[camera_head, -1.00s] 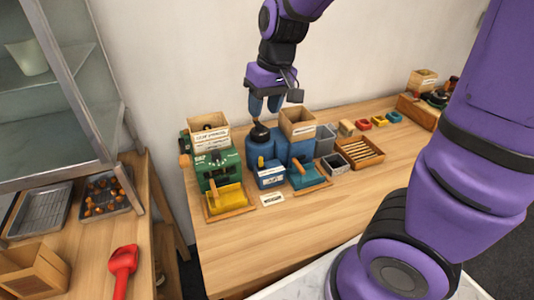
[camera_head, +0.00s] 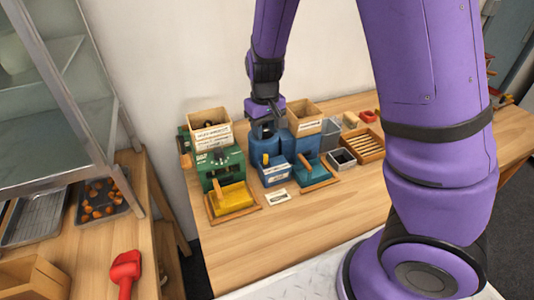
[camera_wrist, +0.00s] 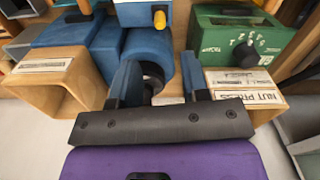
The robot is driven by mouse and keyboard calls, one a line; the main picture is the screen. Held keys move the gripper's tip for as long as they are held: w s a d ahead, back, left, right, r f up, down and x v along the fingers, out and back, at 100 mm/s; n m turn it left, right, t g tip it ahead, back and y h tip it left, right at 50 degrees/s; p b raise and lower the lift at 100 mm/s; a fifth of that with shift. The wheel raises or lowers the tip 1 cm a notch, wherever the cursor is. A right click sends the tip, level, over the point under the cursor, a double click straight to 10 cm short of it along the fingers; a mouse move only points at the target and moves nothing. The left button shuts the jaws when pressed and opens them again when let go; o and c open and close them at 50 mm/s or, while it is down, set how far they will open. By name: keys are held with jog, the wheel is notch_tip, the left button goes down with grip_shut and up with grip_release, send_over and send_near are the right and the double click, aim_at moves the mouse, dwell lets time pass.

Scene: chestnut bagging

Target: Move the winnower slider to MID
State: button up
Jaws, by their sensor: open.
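The winnower (camera_head: 302,147) is a blue machine on the table, with a blue drum and a smaller blue front box (camera_head: 272,174). A yellow knob (camera_head: 266,159) stands on the front box; the knob also shows at the top of the wrist view (camera_wrist: 159,18). I take it for the slider; its scale markings are too small to read. My gripper (camera_head: 264,128) is over the blue drum, behind the yellow knob. In the wrist view my gripper (camera_wrist: 160,78) is open, with a dark round opening or cap of the drum (camera_wrist: 152,76) between its fingers. Nothing is held.
A green machine (camera_head: 220,163) with a dial and a nut press box (camera_head: 210,132) stands at left. The table front (camera_head: 290,236) is clear.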

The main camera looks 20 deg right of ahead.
aim_at(266, 155)
notch_tip(266, 155, down, 10)
jog(key=shift+r, duration=0.2)
dwell(0.3)
grip_shut()
